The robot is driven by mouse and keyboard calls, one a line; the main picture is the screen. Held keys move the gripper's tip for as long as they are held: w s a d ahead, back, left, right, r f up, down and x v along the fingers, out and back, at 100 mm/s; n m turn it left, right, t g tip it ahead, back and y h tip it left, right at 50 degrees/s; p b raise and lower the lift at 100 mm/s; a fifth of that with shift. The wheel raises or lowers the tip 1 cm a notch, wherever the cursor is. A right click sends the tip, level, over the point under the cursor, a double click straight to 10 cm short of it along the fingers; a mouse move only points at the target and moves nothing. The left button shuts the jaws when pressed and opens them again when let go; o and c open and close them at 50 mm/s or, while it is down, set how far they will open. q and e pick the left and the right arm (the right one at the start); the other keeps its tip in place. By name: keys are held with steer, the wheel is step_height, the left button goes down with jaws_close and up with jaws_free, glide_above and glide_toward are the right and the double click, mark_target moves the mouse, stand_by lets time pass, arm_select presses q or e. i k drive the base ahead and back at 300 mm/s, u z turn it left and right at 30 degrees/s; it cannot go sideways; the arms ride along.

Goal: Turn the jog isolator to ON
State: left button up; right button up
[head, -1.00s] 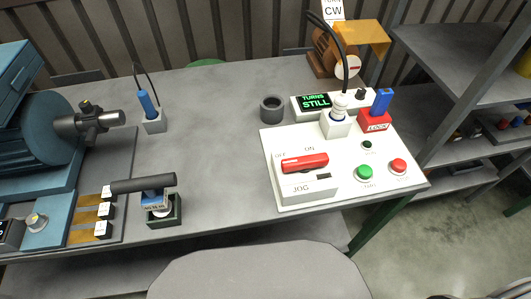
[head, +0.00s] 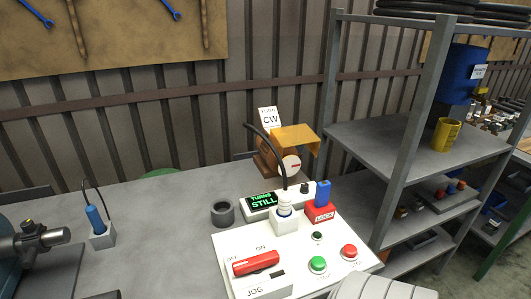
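The jog isolator is a red bar handle (head: 256,263) on a white JOG box at the left front of the white control panel (head: 225,243). The handle lies roughly sideways, its left end close to the OFF mark. The ON mark is above the handle, behind it on the panel. Neither of my grippers shows in the head view, and nothing touches the handle.
The panel also holds a green button (head: 317,264), a red button (head: 349,251), a red LOCK block (head: 319,213) with a blue top, a white plug with a black cable, and a display (head: 262,200) reading TURNS STILL. A grey shelf rack (head: 390,135) stands right.

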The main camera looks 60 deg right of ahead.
mark_target(254, 264)
steer(key=k, duration=0.8)
steer(key=z, duration=1.05)
steer(key=i, duration=0.5)
steer(key=z, duration=0.05)
